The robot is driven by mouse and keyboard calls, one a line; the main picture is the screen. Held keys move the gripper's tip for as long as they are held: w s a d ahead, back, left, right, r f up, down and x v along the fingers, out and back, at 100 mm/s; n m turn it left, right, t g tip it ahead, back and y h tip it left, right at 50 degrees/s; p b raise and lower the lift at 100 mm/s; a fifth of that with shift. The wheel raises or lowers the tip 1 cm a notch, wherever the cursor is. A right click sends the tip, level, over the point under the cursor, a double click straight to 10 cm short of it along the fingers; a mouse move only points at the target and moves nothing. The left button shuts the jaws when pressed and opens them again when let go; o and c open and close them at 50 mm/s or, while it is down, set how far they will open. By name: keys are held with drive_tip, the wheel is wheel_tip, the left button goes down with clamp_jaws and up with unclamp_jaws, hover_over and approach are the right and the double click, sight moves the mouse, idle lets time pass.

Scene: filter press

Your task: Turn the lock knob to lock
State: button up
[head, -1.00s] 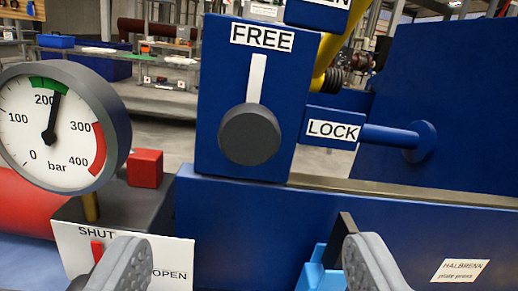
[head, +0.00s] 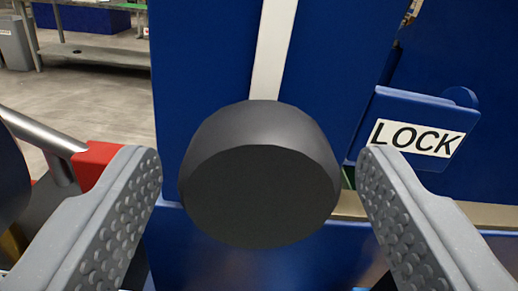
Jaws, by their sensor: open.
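The lock knob (head: 262,180) is a dark grey round knob on the blue panel (head: 205,75), in the middle of the head view. Its white pointer bar (head: 272,48) points up, tilted slightly right at the top. The LOCK label (head: 416,137) sits on a blue plate to the right of the knob. My gripper (head: 258,165) is open, with one grey padded finger on each side of the knob. Gaps show between the fingers and the knob in the picture; I cannot tell how far the fingertips reach in depth. The FREE label is out of view.
A red block (head: 95,163) and a grey metal bar (head: 40,130) stand left of the panel, near my left finger. A ledge (head: 350,205) runs below the knob to the right. A workbench (head: 95,60) and a bin stand far back left.

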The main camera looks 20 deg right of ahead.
drive_tip(key=shift+w, duration=0.1)
drive_tip(key=c, duration=1)
drive_tip(key=shift+m, duration=0.4)
drive_tip(key=m+b, duration=0.1)
drive_tip(key=m, duration=0.2)
drive_tip(key=shift+a+f+m, duration=0.1)
drive_tip(key=shift+f+m, duration=0.05)
drive_tip(key=shift+m, duration=0.25)
drive_tip(key=m+b, duration=0.1)
drive_tip(key=m, duration=0.3)
drive_tip(key=shift+f+m+b, duration=0.1)
drive_tip(key=shift+m+b, duration=0.2)
drive_tip(key=shift+b, duration=0.1)
drive_tip(key=m+b, duration=0.1)
drive_tip(key=m, duration=0.3)
drive_tip(key=shift+m, duration=0.3)
drive_tip(key=m+b, duration=0.2)
drive_tip(key=m, duration=0.2)
drive_tip(key=shift+m, duration=0.3)
